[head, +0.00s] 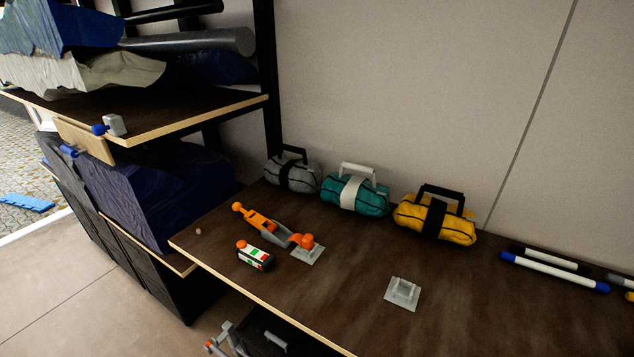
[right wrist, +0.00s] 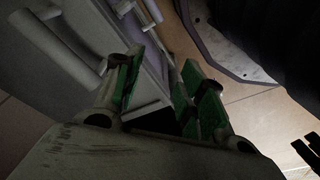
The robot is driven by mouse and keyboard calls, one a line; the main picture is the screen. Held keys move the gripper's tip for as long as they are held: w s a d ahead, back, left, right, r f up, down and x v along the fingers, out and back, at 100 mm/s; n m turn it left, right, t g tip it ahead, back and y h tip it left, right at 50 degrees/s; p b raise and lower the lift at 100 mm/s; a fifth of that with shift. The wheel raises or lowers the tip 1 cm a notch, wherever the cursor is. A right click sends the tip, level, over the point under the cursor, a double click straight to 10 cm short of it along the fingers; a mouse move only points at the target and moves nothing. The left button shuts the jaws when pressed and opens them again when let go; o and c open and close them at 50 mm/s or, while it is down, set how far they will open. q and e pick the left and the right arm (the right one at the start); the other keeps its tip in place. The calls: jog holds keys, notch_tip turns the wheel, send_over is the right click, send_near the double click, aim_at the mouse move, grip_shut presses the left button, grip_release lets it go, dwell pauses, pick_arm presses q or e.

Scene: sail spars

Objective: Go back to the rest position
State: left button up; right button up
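My right gripper shows in the right wrist view (right wrist: 163,78). Its green-padded fingers stand apart with nothing held between them. It is not seen in the head view, and it is clear of the bags and tools on the table. My left gripper is in neither view. The dark brown table (head: 345,275) carries a grey bag (head: 291,175), a teal bag (head: 355,192) and a yellow bag (head: 436,218) in a row along the wall. An orange and grey tool (head: 270,226) lies at its left part.
A small white, red and green box (head: 255,256) lies near the table's front edge. A grey bracket (head: 402,293) stands mid-table. A shelf rack (head: 190,118) with folded cloth rises at the left.

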pick_arm(q)
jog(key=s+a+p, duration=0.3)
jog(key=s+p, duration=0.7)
jog(key=p, duration=0.1)
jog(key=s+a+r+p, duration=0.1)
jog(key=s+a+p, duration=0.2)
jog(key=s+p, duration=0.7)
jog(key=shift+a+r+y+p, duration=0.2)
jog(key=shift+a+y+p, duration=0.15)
jog(key=shift+p, duration=0.4)
pick_arm(e)
jog(key=s+d, duration=0.3)
jog(key=s, duration=0.7)
jog(key=s+d+r, duration=0.1)
jog(key=s+d, duration=0.2)
jog(key=s, duration=0.7)
jog(key=shift+s+d+r+h, duration=0.2)
jog(key=shift+d+h, duration=0.1)
jog(key=shift+d, duration=0.1)
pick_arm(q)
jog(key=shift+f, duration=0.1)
pick_arm(e)
jog(key=shift+w, duration=0.1)
